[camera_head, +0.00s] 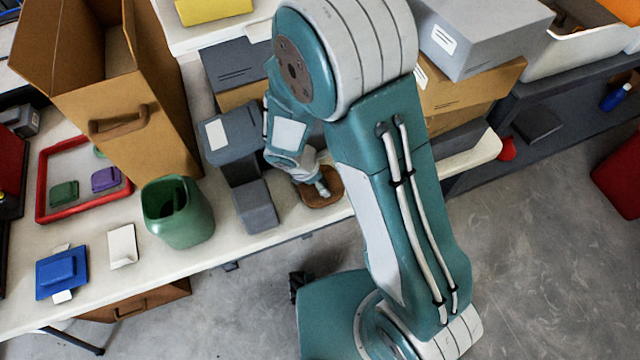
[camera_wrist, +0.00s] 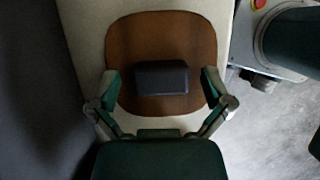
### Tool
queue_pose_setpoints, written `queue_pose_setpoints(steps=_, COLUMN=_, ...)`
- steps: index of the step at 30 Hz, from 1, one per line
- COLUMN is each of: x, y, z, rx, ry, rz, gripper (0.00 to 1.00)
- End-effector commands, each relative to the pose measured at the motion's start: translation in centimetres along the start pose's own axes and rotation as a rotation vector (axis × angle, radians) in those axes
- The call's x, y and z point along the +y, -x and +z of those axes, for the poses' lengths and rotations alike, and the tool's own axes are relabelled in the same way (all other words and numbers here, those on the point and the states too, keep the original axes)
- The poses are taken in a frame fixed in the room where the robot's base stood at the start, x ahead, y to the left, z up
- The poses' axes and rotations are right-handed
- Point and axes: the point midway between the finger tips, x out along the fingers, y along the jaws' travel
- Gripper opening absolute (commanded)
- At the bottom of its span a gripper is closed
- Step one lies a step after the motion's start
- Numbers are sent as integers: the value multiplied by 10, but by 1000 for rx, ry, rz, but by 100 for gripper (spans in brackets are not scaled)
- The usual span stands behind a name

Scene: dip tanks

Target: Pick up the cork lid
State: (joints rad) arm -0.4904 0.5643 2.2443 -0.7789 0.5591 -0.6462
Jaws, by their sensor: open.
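The cork lid (camera_wrist: 160,40) is a brown rounded square lying flat on the pale table top, with a dark block (camera_wrist: 161,78) on its middle that looks like its handle. In the head view the lid (camera_head: 337,185) lies near the table's front edge, partly hidden by my gripper (camera_head: 321,187). In the wrist view my gripper (camera_wrist: 160,82) is open, one finger on each side of the dark block, with gaps between. The fingers overlap the lid's left and right edges in the picture; I cannot tell their height above it. Nothing is held.
A grey stepped block (camera_head: 258,208) stands just left of the lid, with a green bin (camera_head: 178,212) beyond it. Boxes (camera_head: 478,38) are stacked behind my arm at the right.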

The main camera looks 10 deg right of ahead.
Motion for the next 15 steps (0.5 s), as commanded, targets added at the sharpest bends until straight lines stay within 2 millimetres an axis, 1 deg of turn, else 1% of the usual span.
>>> queue_pose_setpoints(steps=6, x=0, y=0, z=-1, rx=-1, ry=1, rz=1, gripper=100)
queue_pose_setpoints(steps=8, x=1, y=0, z=-1, rx=-1, ry=0, rz=0, gripper=73)
queue_pose_setpoints(steps=9, x=1, y=0, z=-1, rx=-1, ry=0, rz=0, gripper=55)
queue_pose_setpoints(steps=11, x=1, y=0, z=-1, rx=-1, ry=0, rz=0, gripper=29)
queue_pose_setpoints(steps=12, x=0, y=0, z=-1, rx=-1, ry=0, rz=0, gripper=21)
queue_pose_setpoints(steps=15, x=0, y=-1, z=-1, rx=-1, ry=0, rz=0, gripper=21)
